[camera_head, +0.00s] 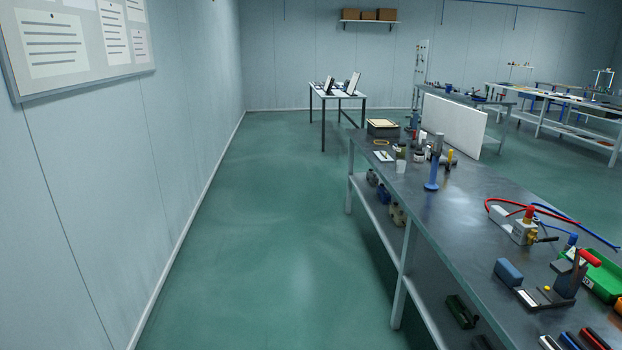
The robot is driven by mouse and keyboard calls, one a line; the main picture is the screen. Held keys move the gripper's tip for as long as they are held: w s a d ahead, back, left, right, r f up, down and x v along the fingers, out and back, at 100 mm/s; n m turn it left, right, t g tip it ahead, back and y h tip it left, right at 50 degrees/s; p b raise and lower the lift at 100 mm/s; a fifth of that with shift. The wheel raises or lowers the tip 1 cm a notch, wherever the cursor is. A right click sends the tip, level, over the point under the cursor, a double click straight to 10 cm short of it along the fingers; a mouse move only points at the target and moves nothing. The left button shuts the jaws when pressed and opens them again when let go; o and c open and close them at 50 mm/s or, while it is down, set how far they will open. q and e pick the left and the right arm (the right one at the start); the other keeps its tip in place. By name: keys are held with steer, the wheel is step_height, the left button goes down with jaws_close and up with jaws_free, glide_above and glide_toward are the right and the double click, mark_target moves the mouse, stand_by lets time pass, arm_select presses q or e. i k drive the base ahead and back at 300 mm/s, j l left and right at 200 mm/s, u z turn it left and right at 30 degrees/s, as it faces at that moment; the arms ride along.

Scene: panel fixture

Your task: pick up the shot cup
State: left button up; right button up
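A small pale cup (400,166), which looks like the shot cup, stands near the left edge of the long dark workbench (440,222), toward its far end. It is small in view, and I cannot tell whether anything is in it. Dark-lidded jars (419,155) stand just behind and to the right of it. Neither of my grippers shows in the head view.
Nearer on the bench are a valve block with red and blue hoses (524,232), a red-handled clamp (566,280) and a green bin (606,275). A white panel (454,125) stands upright behind. Green floor (270,230) is clear between bench and left wall.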

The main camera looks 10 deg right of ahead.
mark_target(400, 165)
steer(key=i+z, duration=0.1)
steer(key=i, duration=0.45)
steer(key=i+j+z, duration=0.15)
steer(key=i, duration=0.4)
steer(key=i+j+z, duration=0.1)
steer(key=i, duration=0.45)
